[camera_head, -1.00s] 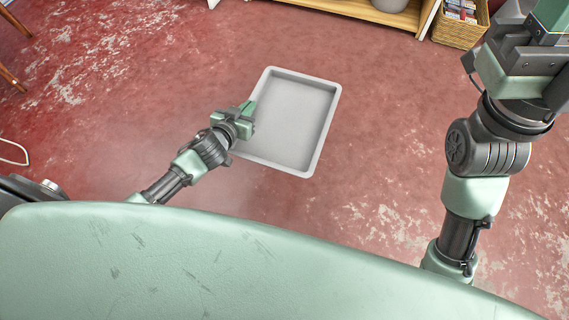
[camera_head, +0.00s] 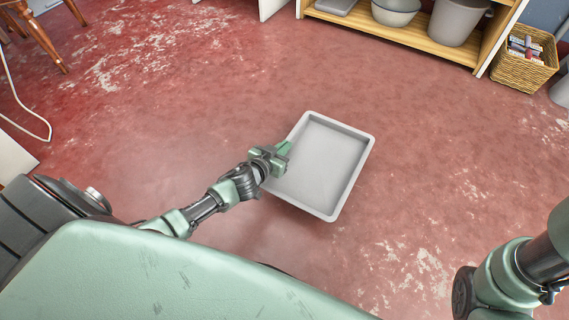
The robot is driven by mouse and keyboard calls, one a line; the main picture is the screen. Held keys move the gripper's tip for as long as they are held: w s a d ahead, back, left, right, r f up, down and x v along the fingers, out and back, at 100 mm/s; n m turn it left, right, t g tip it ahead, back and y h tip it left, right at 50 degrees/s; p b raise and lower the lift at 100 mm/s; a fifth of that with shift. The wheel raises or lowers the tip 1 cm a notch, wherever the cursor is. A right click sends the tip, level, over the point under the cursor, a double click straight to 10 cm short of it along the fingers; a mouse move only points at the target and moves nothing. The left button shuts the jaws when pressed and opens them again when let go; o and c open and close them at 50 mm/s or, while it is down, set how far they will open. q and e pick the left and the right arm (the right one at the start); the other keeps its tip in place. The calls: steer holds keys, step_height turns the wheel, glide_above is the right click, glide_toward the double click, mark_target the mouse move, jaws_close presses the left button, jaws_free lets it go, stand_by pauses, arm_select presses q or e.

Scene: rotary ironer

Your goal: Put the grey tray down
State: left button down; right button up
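The grey tray (camera_head: 330,170) is a shallow rectangular tray with a raised rim, and it looks empty. It is in the middle of the head view, above or on the red floor; I cannot tell its height. My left gripper (camera_head: 285,150) is at the tray's left rim, with its fingers closed about that edge. The fingertips are partly hidden by the gripper body. My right arm shows at the lower right, but its gripper is out of view.
A wooden shelf (camera_head: 400,32) with grey bowls and bins stands at the top right, beside a wicker basket (camera_head: 522,72). A wooden chair (camera_head: 45,35) and a white cable (camera_head: 25,100) are at the left. The worn red floor around the tray is clear.

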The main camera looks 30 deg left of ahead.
arm_select(q)
step_height(320, 180, down, 5)
steer(key=b, duration=0.4)
steer(key=shift+f, duration=0.15)
steer(key=c, duration=1.6)
jaws_free()
steer(key=shift+c, duration=0.2)
